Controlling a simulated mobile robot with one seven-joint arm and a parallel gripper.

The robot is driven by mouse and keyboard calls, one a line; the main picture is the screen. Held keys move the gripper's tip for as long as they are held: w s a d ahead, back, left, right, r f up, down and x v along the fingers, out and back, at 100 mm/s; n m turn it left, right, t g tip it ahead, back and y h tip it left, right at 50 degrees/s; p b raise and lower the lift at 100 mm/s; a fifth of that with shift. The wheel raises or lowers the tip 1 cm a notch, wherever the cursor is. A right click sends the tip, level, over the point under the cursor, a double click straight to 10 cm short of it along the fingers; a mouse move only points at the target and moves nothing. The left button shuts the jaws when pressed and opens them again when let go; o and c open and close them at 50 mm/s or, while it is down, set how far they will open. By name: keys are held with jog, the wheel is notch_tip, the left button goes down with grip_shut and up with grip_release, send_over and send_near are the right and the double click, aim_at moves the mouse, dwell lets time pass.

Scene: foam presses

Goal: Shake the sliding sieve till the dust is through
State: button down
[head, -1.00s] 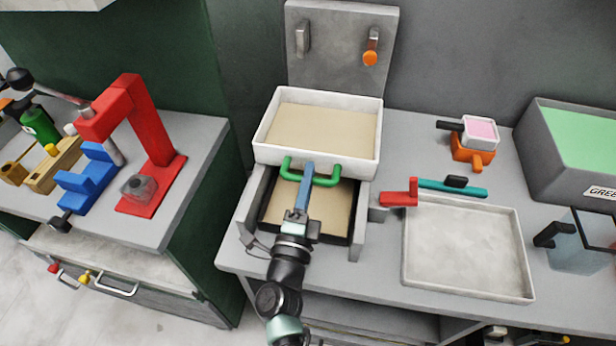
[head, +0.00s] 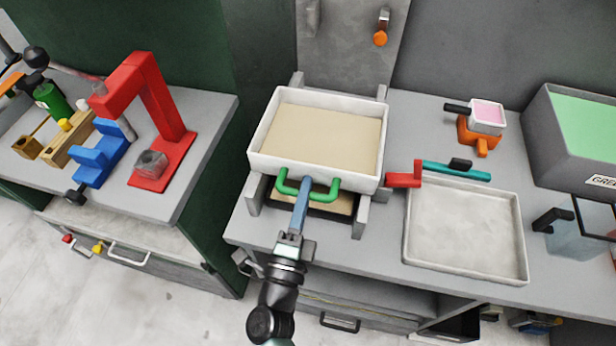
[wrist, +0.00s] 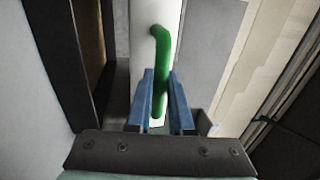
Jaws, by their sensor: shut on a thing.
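The sliding sieve (head: 262,163) is a white box with a layer of beige dust (head: 325,135) inside. It sits on grey rails (head: 362,214) above a dark-rimmed tray (head: 330,212) that also holds beige material. A green handle (head: 283,186) is on the sieve's front wall. My gripper (head: 306,187) is shut on the green handle at its middle. In the wrist view, the blue fingers of my gripper (wrist: 161,98) close around the green bar (wrist: 159,50). Much of the lower tray is hidden under the sieve.
A pale empty tray (head: 411,235) lies to the right, with a red and teal tool (head: 455,171) behind it. A grey bin with green contents (head: 560,150) stands at the far right. A red press (head: 165,115) stands on the left bench, across a gap.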

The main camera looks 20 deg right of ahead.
jog(key=c, duration=0.8)
grip_release()
jog(key=shift+b+v, duration=1.25)
jog(key=shift+v, duration=5.2)
